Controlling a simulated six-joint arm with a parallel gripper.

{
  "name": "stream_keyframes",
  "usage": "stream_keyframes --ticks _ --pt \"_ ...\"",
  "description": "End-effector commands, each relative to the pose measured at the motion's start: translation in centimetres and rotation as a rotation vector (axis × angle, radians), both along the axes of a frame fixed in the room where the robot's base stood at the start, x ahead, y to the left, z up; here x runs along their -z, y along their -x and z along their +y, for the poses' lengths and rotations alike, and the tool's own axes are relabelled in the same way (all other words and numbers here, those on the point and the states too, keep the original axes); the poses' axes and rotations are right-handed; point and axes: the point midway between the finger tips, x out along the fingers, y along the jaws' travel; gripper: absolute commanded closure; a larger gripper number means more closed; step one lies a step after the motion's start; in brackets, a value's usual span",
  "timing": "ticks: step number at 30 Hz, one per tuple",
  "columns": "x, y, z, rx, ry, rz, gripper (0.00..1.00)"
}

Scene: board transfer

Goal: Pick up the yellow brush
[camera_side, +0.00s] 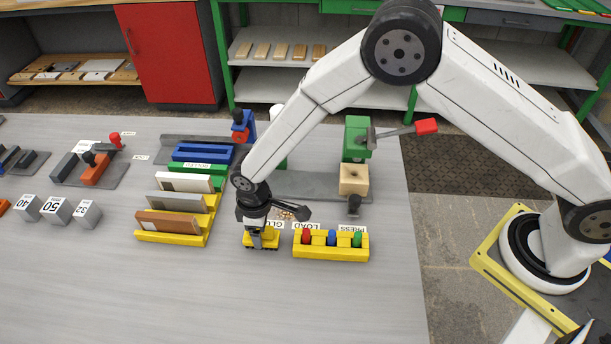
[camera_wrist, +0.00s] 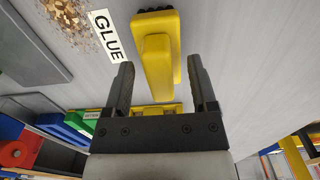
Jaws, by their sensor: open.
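The yellow brush (camera_side: 264,241) lies on the grey table, left of the yellow block with coloured pegs. In the wrist view, the brush (camera_wrist: 157,58) shows its yellow handle and wider head, with dark bristles at the top edge. My gripper (camera_side: 256,236) points down over the brush and partly hides it in the side view. In the wrist view, my gripper (camera_wrist: 160,65) is open, with one finger on each side of the handle and visible gaps. I cannot tell how far above the table the fingertips are.
A yellow block (camera_side: 331,252) with red, blue and green pegs stands close on the right. A yellow rack (camera_side: 171,238) with boards stands on the left. A GLUE label (camera_wrist: 107,39) lies beside the brush. A green press (camera_side: 357,138) stands behind. The front table area is clear.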

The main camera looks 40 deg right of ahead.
Motion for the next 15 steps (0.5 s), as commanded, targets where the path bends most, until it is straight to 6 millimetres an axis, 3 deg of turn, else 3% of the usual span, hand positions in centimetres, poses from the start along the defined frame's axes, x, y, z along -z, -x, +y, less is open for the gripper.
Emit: stream_keyframes --ticks 13,15 --pt "-0.03 -0.01 0.01 0.000 -0.001 -0.001 0.26" --pt "-0.04 -0.01 0.01 0.000 -0.001 -0.001 0.49"
